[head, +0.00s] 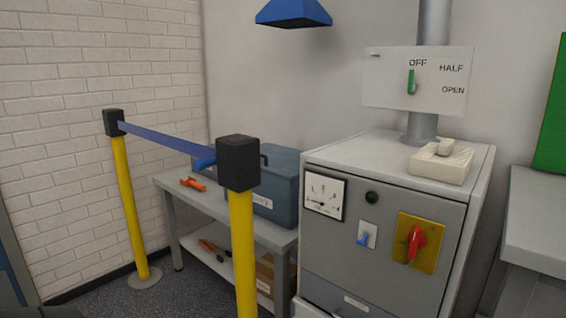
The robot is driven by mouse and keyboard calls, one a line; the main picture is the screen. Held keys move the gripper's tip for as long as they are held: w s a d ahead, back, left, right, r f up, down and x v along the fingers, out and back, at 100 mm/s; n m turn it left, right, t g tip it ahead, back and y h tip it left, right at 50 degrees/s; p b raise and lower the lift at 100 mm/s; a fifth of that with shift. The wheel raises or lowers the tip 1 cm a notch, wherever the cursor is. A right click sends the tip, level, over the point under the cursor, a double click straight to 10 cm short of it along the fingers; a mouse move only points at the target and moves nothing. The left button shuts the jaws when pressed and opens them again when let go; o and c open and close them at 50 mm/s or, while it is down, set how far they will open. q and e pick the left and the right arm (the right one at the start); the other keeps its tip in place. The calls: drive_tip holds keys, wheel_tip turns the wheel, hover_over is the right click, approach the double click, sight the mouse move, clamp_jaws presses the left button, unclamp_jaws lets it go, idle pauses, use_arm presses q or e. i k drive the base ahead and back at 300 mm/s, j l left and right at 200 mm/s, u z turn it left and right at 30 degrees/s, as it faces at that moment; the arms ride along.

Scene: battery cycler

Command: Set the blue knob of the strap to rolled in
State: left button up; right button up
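The blue strap (165,138) is stretched between the black heads of two yellow posts. The far post (128,205) stands at the left by the brick wall. The near post (243,250) stands closer, left of the picture's middle. Part of the knob may be hidden by the head. Neither of my grippers is in view.
A grey bench (175,188) behind the strap holds an orange tool (193,184) and a blue-grey case (277,185). A grey cabinet (385,230) with a gauge, a blue switch and a red handle stands right. A blue hood (293,13) hangs above.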

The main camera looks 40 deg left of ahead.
sight(199, 165)
drive_tip(key=j+u, duration=0.1)
drive_tip(key=u, duration=0.3)
drive_tip(key=j+u, duration=0.15)
drive_tip(key=u, duration=0.25)
drive_tip(key=j+u, duration=0.1)
drive_tip(key=u, duration=0.3)
drive_tip(key=j+u, duration=0.1)
drive_tip(key=u, duration=0.3)
